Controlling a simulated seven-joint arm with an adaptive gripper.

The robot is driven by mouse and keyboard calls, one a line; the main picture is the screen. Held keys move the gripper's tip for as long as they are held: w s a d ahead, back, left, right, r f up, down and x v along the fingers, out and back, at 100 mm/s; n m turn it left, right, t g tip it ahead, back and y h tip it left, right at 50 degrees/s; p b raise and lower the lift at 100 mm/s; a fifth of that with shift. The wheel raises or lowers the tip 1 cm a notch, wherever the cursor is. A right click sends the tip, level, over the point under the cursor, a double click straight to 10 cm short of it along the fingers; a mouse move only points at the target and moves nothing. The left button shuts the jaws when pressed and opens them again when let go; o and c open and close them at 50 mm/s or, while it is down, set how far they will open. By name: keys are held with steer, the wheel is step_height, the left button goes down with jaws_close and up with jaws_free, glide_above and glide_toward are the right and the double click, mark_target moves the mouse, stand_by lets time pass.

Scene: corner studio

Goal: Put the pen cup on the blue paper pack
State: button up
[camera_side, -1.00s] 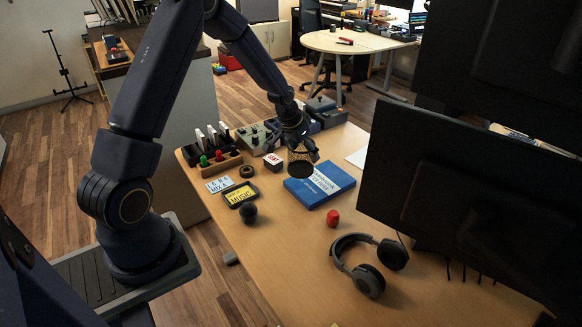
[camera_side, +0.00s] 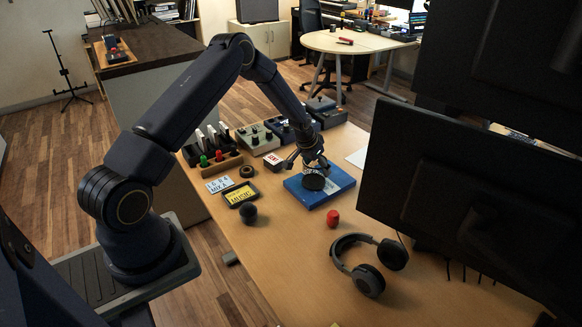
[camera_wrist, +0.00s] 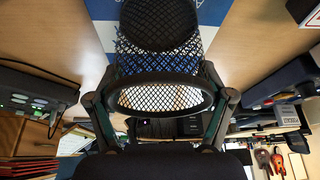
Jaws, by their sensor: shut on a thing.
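The pen cup is a black wire-mesh cylinder (camera_side: 314,181) with a solid dark base. My gripper (camera_side: 312,164) is shut on it. In the wrist view the cup (camera_wrist: 160,58) lies between the two fingers of my gripper (camera_wrist: 162,98), its open rim towards the camera. The blue paper pack (camera_side: 334,193) lies flat on the table, with white lettering partly hidden by the cup and gripper. The cup is over the pack in the side view; I cannot tell whether its base touches it. The pack (camera_wrist: 212,10) shows behind the cup in the wrist view.
A black ball (camera_side: 248,213), a music card (camera_side: 240,194), a red object (camera_side: 333,218) and headphones (camera_side: 368,265) lie nearer the front. Boxes with knobs (camera_side: 257,138) line the back left. A large monitor (camera_side: 470,200) stands on the right.

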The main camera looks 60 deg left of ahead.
steer(key=o, duration=1.1)
steer(key=shift+f, duration=0.1)
steer(key=s+d+r, duration=0.3)
steer(key=s+r, duration=0.1)
steer(key=r, duration=0.5)
steer(key=s+d+r+m, duration=0.15)
steer(key=s+r, duration=0.25)
steer(key=r, duration=0.4)
steer(key=s+d+r+n, duration=0.1)
steer(key=s+d+r, duration=0.3)
steer(key=r, duration=0.5)
steer(key=shift+m+t+h, duration=0.3)
steer(key=shift+m+t, duration=0.2)
steer(key=shift+m, duration=0.05)
steer(key=s+d+r, duration=0.2)
steer(key=s+d, duration=0.1)
steer(key=s, duration=0.4)
steer(key=s+d+r, duration=0.3)
steer(key=s, duration=0.4)
steer(key=s+d+r, duration=0.2)
steer(key=s+d, duration=0.1)
steer(key=s, duration=0.5)
steer(key=shift+s+d+r, duration=0.1)
steer(key=shift+r, duration=0.2)
